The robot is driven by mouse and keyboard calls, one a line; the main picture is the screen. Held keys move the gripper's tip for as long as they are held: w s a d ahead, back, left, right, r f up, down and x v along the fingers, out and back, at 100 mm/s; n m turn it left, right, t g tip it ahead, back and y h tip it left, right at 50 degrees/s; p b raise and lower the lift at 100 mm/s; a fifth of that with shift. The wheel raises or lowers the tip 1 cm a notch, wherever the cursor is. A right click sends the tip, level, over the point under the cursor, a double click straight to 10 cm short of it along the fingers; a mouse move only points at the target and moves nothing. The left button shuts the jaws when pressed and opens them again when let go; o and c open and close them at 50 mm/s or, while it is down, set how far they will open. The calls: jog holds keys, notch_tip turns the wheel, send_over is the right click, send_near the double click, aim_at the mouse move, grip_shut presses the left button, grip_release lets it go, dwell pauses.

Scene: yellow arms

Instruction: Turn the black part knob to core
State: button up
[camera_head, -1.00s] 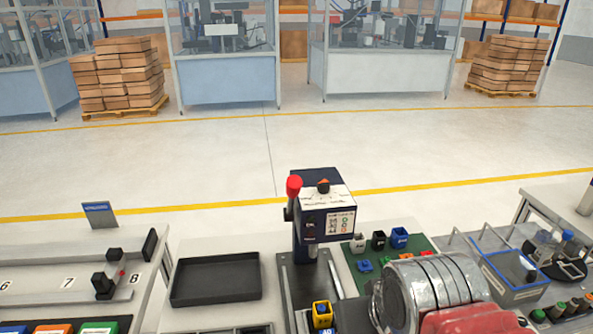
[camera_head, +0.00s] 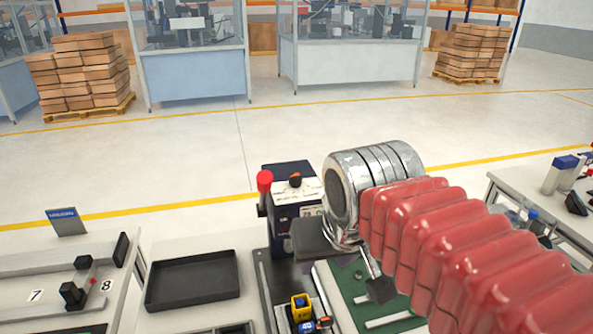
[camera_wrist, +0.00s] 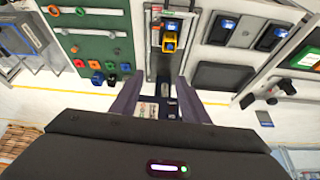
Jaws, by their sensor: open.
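A dark blue machine (camera_head: 288,215) with a white top panel stands beyond the grey rail. The knob's labels and pointer are too small to read. I cannot tell a separate black part knob. My gripper (camera_head: 347,264) is at the machine's right front, open and empty, and hides part of it. In the wrist view its fingers (camera_wrist: 158,102) are spread, with the machine's label face (camera_wrist: 148,110) between them.
A black tray (camera_head: 192,282) lies to the left of the rail. A yellow block (camera_head: 301,306) sits on the rail in front. A green board (camera_head: 345,300) is below my gripper. The floor beyond the machine is clear.

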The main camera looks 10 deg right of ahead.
aim_at(296, 175)
jog(key=w+a+r+m+g+h, duration=0.1)
jog(key=w+a+r+m, duration=0.1)
jog(key=w+r, duration=1.4)
notch_tip(296, 175, up, 2)
jog(key=shift+w+r+m, duration=0.1)
jog(key=shift+w+m, duration=0.05)
jog(key=shift+m, duration=0.75)
jog(key=shift+h, duration=0.3)
jog(key=x, duration=1.4)
jog(key=shift+c, duration=0.2)
jog(key=shift+a, duration=0.1)
jog(key=c, duration=0.9)
jog(key=shift+c, duration=0.4)
